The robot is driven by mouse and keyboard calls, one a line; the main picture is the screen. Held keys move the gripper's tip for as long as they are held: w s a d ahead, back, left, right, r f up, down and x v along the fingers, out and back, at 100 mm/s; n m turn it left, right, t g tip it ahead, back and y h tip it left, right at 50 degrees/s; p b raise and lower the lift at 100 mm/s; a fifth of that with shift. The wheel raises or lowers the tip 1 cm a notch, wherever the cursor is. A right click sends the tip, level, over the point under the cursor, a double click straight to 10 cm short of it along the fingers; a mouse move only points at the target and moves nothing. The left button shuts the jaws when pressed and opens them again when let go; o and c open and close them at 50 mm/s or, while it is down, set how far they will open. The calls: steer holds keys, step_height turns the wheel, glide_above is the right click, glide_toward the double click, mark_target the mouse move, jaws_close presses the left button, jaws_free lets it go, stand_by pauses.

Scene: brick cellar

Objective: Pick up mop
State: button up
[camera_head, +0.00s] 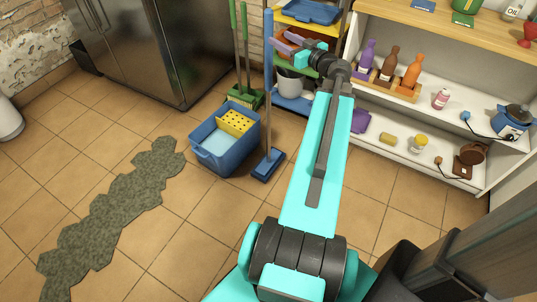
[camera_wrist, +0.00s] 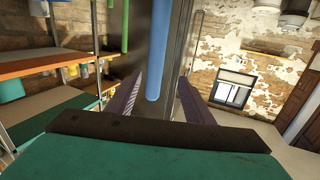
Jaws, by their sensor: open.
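The mop has a long blue handle (camera_head: 268,90) and a flat blue head (camera_head: 268,164) resting on the tiled floor. It stands upright just right of the blue bucket (camera_head: 225,140). My gripper (camera_head: 281,42) is open and level with the upper part of the handle, close on its right side. In the wrist view the blue handle (camera_wrist: 160,45) ends in a rounded tip between the spread fingers of my gripper (camera_wrist: 160,82). Gaps show on both sides of it. I cannot tell how deep it lies between the fingers.
A blue-and-yellow rack and grey pot (camera_head: 291,82) stand behind my arm. A white shelf (camera_head: 460,110) with bottles is at right. Open floor with a dark hexagonal patch (camera_head: 110,220) lies left.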

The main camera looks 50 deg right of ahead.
mark_target(272, 27)
steer(key=shift+s+d+r, duration=0.5)
steer(key=shift+d+r, duration=0.05)
steer(key=shift+r, duration=0.1)
steer(key=shift+w, duration=0.1)
steer(key=w, duration=0.5)
steer(key=w+d+p, duration=0.1)
steer(key=w, duration=0.2)
steer(key=shift+w, duration=0.2)
steer(key=shift+w, duration=0.1)
steer(key=w, duration=0.1)
steer(key=w+p, duration=0.1)
steer(key=w, duration=0.3)
steer(key=shift+d+r+p, duration=0.15)
steer(key=shift+d+p, duration=0.1)
steer(key=shift+p, duration=0.1)
